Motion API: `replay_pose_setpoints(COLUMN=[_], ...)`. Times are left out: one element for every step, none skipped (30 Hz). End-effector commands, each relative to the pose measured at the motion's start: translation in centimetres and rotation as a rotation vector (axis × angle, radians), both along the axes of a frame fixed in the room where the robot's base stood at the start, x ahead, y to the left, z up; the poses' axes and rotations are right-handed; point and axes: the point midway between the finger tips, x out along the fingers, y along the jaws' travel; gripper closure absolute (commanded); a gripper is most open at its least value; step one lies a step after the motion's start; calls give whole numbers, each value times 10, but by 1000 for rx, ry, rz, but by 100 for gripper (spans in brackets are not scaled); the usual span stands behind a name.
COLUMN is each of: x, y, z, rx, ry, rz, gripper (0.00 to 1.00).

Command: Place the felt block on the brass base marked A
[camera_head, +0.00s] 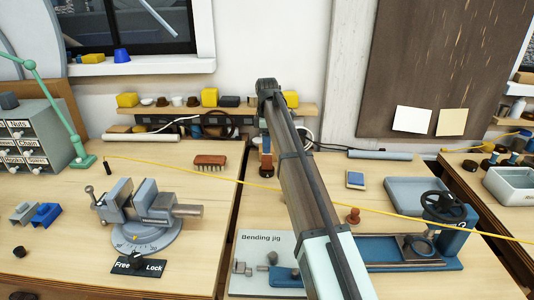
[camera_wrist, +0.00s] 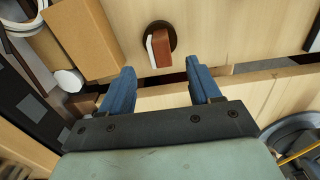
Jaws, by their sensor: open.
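My gripper (camera_wrist: 163,72) shows two blue fingers spread apart in the wrist view, with nothing between them. Just beyond the fingertips, a reddish-brown block (camera_wrist: 163,50) with a white side stands on a dark round disc (camera_wrist: 153,27). The block may be the felt block; I cannot tell for sure. I can read no letter A on the disc, so I cannot tell whether it is the brass base. In the head view my arm reaches to the back of the bench, and a small reddish-brown piece (camera_head: 265,144) shows beside it.
A grey vise (camera_head: 140,205), a brush (camera_head: 210,161), a blue-and-white block (camera_head: 355,180) and a blue tray (camera_head: 415,191) occupy the benches. A yellow cord (camera_head: 230,180) crosses them. A gap separates the benches.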

Motion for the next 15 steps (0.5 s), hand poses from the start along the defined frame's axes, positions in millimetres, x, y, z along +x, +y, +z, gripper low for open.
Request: replay_pose_setpoints(x=[1,1,1,1,1,1,1,1,1,1,1,0,0,0,0], y=[0,0,0,0,0,0,0,0,0,0,0,0,0,0,0], z=[10,15,21,26,29,34,37,40,43,45,47,48,49,50,50], rx=[0,0,0,0,0,0,0,0,0,0,0,0,0,0,0], ry=[-1,-2,-2,-2,-1,-1,-1,-1,-1,-1,-1,-1,0,0,0], rz=[0,0,0,0,0,0,0,0,0,0,0,0,0,0,0], gripper=[38,38,38,38,38,38,38,38,38,38,38,38,38,38,38])
